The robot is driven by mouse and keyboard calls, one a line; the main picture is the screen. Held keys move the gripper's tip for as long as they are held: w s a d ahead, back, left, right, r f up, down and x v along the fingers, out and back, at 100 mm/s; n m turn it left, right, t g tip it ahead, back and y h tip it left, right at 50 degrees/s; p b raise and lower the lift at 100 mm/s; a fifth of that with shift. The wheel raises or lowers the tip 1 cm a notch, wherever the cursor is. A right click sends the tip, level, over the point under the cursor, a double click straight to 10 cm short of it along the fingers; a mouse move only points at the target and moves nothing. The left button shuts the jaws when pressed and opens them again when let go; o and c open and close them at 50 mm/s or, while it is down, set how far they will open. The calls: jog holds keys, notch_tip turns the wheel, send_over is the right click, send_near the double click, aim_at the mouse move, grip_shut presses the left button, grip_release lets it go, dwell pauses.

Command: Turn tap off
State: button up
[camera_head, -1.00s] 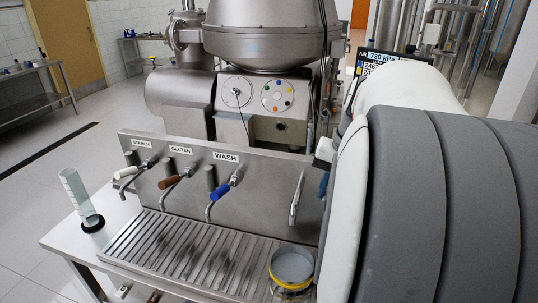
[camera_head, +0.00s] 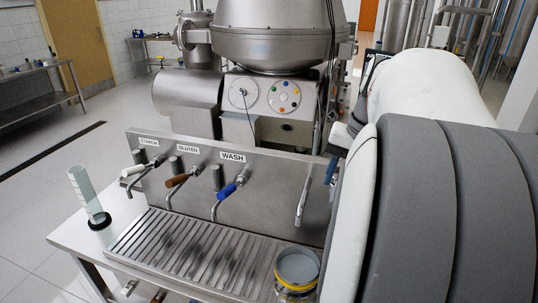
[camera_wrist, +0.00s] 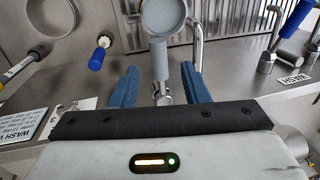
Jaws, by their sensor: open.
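My gripper (camera_wrist: 159,70) is open, its two blue fingers on either side of a grey tap handle (camera_wrist: 159,62) in the wrist view. The handle shows between the fingers with a gap on each side; I cannot tell how deep it sits. This tap's bent metal spout (camera_wrist: 197,38) also shows in the head view (camera_head: 302,202). A jar with grey contents (camera_head: 297,267) stands near the spout; it also shows in the wrist view (camera_wrist: 165,14). In the head view, only a bit of blue finger (camera_head: 331,170) shows, and my arm hides the tap handle.
Taps with white (camera_head: 133,170), brown (camera_head: 176,181) and blue (camera_head: 226,192) handles line the panel to the left. A grooved drain tray (camera_head: 190,250) lies below. A glass cylinder (camera_head: 84,190) stands at the left. A blue knob (camera_wrist: 97,59) is left of the fingers in the wrist view.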

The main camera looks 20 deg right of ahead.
jog(key=r, duration=0.4)
jog(key=shift+s+d+r, duration=0.1)
jog(key=shift+s+d, duration=0.2)
jog(key=shift+d, duration=0.05)
jog(key=s+a+f+n+t, duration=0.1)
jog(key=a+f+n, duration=0.3)
jog(key=a+f, duration=0.3)
jog(key=s+a+f+n+t+h, duration=0.1)
jog(key=a+f+n, duration=0.3)
jog(key=a, duration=0.9)
notch_tip(320, 180, down, 4)
jog(key=shift+s+r+h, duration=0.15)
jog(key=shift+s+h, duration=0.15)
jog(key=shift+s, duration=0.3)
dwell(0.4)
